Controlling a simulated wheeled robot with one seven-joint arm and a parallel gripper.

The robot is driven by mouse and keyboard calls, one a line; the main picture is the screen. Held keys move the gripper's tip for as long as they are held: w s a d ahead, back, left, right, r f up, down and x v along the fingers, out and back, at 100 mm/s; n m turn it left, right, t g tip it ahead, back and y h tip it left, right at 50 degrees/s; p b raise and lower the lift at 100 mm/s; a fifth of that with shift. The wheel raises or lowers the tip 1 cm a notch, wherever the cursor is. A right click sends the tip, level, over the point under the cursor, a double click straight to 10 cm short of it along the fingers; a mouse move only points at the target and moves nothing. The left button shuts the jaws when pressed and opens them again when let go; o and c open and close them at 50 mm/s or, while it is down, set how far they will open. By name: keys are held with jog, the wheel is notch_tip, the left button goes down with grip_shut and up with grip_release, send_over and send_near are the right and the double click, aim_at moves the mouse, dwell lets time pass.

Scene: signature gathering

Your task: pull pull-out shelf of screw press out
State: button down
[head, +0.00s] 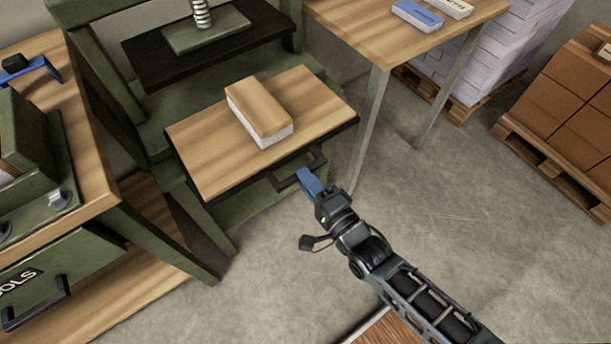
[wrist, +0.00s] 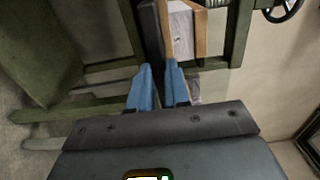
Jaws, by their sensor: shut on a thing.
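The green screw press (head: 160,115) stands at the upper left of the head view. Its pull-out shelf (head: 200,160) has a wooden top with a dark front edge and juts out in front of the frame. A black handle (head: 284,182) is on the shelf's front. My gripper (head: 308,180) has blue fingers and is shut on this handle, near its middle. In the wrist view the two fingers (wrist: 161,82) are close together, with the shelf seen edge-on beyond them. The part of the handle between the fingers is mostly hidden.
A paper block with a wooden board on top (head: 262,110) lies on the shelf. A wooden table (head: 370,35) stands to the right, its leg near the shelf's corner. A tool bench (head: 85,180) is at left. Open floor (head: 450,200) lies at right.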

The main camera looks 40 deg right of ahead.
jog(key=c, duration=1.1)
grip_release()
jog(key=shift+s+b, duration=0.7)
jog(key=shift+s, duration=3.2)
jog(key=s+r+n+g, duration=0.1)
jog(key=s+r+n, duration=0.5)
jog(key=s, duration=0.1)
jog(key=s+r+n+g, duration=0.1)
jog(key=s+r+n, duration=0.5)
jog(key=s, duration=0.1)
jog(key=s+r+n+g, duration=0.1)
jog(key=s+r+n, duration=0.5)
jog(key=s+r, duration=0.1)
jog(key=shift+s, duration=0.35)
